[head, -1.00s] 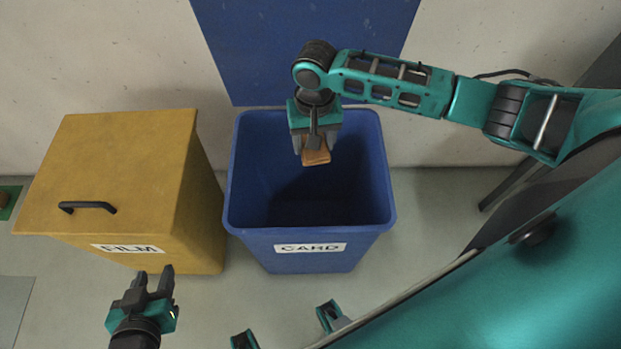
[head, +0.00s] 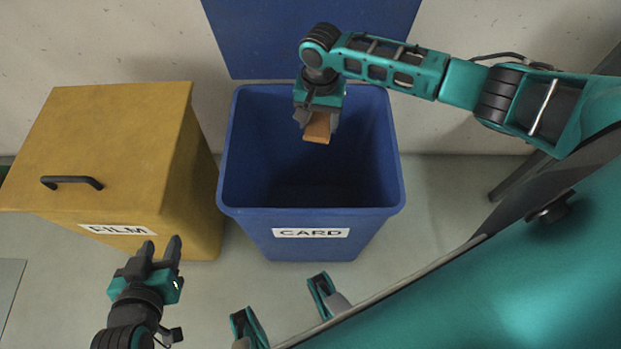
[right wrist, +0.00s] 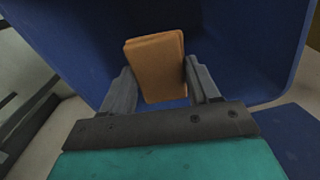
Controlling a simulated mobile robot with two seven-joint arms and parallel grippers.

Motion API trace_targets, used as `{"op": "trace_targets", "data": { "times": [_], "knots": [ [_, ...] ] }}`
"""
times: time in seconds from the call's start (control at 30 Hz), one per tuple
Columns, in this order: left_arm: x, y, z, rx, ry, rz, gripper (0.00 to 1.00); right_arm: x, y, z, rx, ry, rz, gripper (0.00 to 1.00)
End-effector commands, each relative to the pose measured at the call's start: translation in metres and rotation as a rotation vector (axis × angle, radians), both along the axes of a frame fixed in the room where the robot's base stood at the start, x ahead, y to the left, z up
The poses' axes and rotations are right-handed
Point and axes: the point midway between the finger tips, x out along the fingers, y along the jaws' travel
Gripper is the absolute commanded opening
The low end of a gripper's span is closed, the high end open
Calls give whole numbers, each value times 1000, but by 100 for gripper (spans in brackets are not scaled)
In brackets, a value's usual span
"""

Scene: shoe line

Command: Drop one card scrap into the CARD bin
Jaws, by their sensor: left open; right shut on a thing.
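The blue CARD bin (head: 312,218) stands open-topped in the middle of the head view, with its white label on the front. My right gripper (head: 318,124) is over the back part of its opening, shut on an orange-brown card scrap (head: 317,130). In the right wrist view the scrap (right wrist: 156,66) sits between the two fingers, with the blue bin wall (right wrist: 235,40) behind it. The inside floor of the bin is dark, and I cannot make out anything in it. My left gripper (head: 160,248) is open and empty in front of the yellow bin.
A yellow FILM bin (head: 110,150) with a closed lid and black handle stands left of the CARD bin. A blue panel (head: 312,35) is on the wall behind. Grey floor (head: 440,200) is bare to the right of the CARD bin.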

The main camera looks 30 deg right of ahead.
Motion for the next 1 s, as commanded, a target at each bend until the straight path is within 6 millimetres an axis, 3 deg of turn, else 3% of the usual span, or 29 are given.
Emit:
{"op": "trace_targets", "data": {
  "times": [0.4,0.43,0.5,0.73,1.0],
  "knots": [
    [4,-3,2,-1,-10,-12,43,0,0,-5,0,0,0,32],
    [4,-3,2,-1,-10,-12,43,0,0,-5,0,0,0,61],
    [4,-2,2,0,-10,-11,43,0,0,-5,0,0,0,68],
    [4,-2,2,0,-12,-9,43,0,0,-5,0,0,0,90],
    [1,-1,0,1,-3,-8,43,0,0,-3,1,-1,0,90]
  ]
}}
